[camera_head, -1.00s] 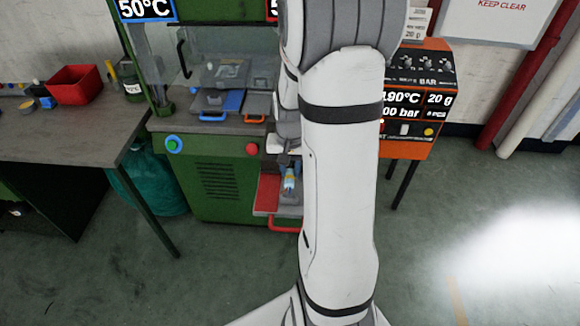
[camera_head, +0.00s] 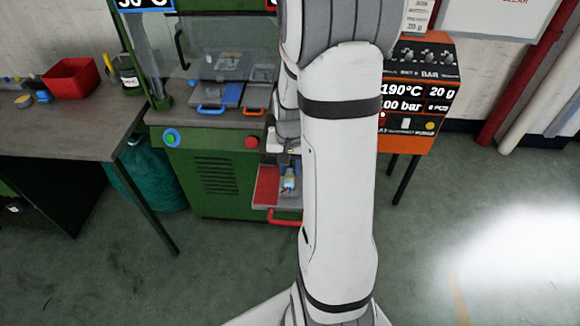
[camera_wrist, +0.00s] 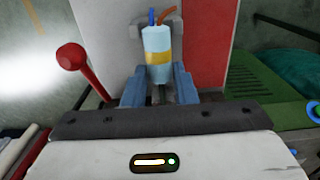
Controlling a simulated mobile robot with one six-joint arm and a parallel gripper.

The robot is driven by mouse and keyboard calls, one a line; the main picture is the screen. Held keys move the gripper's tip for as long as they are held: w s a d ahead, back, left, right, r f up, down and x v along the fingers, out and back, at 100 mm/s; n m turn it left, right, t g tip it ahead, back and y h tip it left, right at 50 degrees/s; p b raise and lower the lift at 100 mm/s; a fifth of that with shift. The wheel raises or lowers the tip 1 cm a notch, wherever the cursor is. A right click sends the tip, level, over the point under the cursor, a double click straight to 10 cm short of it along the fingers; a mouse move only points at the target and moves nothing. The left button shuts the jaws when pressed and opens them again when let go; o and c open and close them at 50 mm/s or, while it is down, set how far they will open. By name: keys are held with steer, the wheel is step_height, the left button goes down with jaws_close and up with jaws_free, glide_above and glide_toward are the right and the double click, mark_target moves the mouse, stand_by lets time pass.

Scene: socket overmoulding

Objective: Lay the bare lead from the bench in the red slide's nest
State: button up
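The bare lead (camera_wrist: 157,58) has a pale blue body with a yellow band, and blue and orange wires at its far end. My gripper (camera_wrist: 160,88) has its two blue-grey fingers on either side of the lead and appears shut on it. The lead also shows in the head view (camera_head: 289,184), low over the red slide (camera_head: 266,186) at the press front. In the wrist view the slide has a red part (camera_wrist: 205,40) beside a pale grey plate. A grey nest block (camera_wrist: 172,28) shows at the wire end. Contact between lead and nest cannot be told.
The slide's red handle (camera_head: 284,217) sticks out in front; its knob is at left in the wrist view (camera_wrist: 71,57). The green press (camera_head: 210,170) stands behind. The bench (camera_head: 70,130) with a red bin (camera_head: 70,79) is at left, an orange machine (camera_head: 420,90) at right.

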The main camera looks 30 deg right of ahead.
steer(key=o, duration=0.4)
steer(key=shift+o, duration=0.2)
step_height(320, 180, up, 8)
steer(key=shift+f, duration=0.1)
stand_by(0.6)
steer(key=s+a+r+n+t, duration=0.2)
steer(key=s+a+r+n, duration=0.4)
steer(key=s+a, duration=0.6)
step_height(320, 180, up, 2)
steer(key=shift+s+a+r+n+t, duration=0.15)
steer(key=shift+a+n+t, duration=0.2)
steer(key=shift+a, duration=0.35)
